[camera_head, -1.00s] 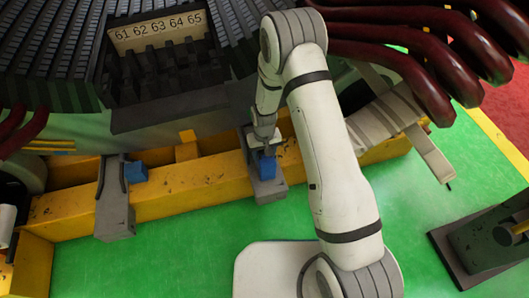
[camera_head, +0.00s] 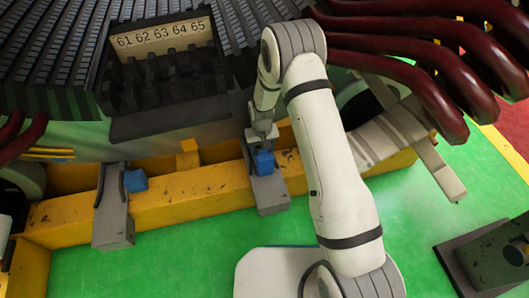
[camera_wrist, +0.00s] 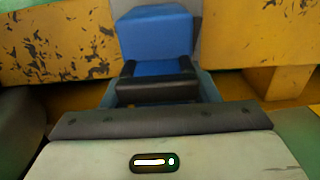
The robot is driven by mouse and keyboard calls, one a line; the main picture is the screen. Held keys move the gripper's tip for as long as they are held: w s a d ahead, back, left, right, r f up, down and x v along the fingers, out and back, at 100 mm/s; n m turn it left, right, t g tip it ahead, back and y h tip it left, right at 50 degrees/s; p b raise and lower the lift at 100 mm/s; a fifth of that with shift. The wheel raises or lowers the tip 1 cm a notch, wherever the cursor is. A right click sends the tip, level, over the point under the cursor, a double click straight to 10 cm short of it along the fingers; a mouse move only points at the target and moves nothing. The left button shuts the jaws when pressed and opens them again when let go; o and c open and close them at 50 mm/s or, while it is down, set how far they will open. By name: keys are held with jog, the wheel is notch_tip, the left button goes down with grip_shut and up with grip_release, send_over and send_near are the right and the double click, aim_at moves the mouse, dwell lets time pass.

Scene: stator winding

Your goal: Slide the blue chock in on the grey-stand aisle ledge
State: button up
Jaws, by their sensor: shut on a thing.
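My gripper (camera_head: 264,143) is shut on a blue chock (camera_head: 265,163) at the right-hand grey ledge (camera_head: 271,197). The chock is at the top of this ledge, and a bare stretch of ledge shows in front of it. In the wrist view, the blue chock (camera_wrist: 155,38) stands upright beyond the dark gripper fingers (camera_wrist: 157,88), which cover its near lower part. The contact under the chock is hidden.
A second blue chock (camera_head: 135,181) sits by the left-hand grey ledge (camera_head: 114,229). Dark red tubes (camera_head: 440,60) hang at right. A dark grey stand (camera_head: 490,258) is at lower right. Green floor in front is clear.

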jog(key=shift+w+a, duration=0.15)
jog(key=shift+w, duration=0.55)
jog(key=o, duration=1.5)
jog(key=shift+r, duration=0.15)
notch_tip(320, 180, up, 8)
jog(key=p, duration=0.3)
jog(key=shift+f, duration=0.25)
